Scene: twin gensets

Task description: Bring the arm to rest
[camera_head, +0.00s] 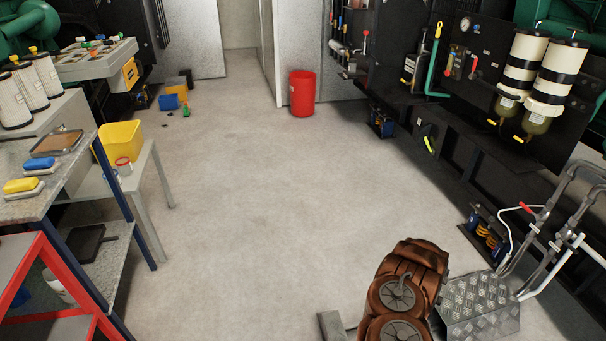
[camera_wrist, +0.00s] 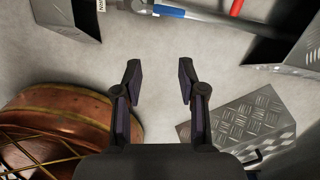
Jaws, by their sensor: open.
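In the wrist view my gripper (camera_wrist: 159,78) is open, its two dark fingers spread apart with nothing between them. Bare concrete floor shows between and beyond the fingers. In the head view a brown, coppery arm section with two round grey caps, which looks like part of my arm (camera_head: 405,291), stands at the bottom right of centre. My gripper is not visible in the head view. A diamond-plate metal step (camera_head: 481,305) is just right of that section; a tread-plate surface also shows right of the fingers in the wrist view (camera_wrist: 240,122).
Pipes with a red handle (camera_head: 526,208) and a black engine frame line the right side. A shelf bench (camera_head: 60,195) and red steps (camera_head: 45,262) stand at left. A red bin (camera_head: 302,93) stands at the back. The middle floor (camera_head: 240,200) is clear.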

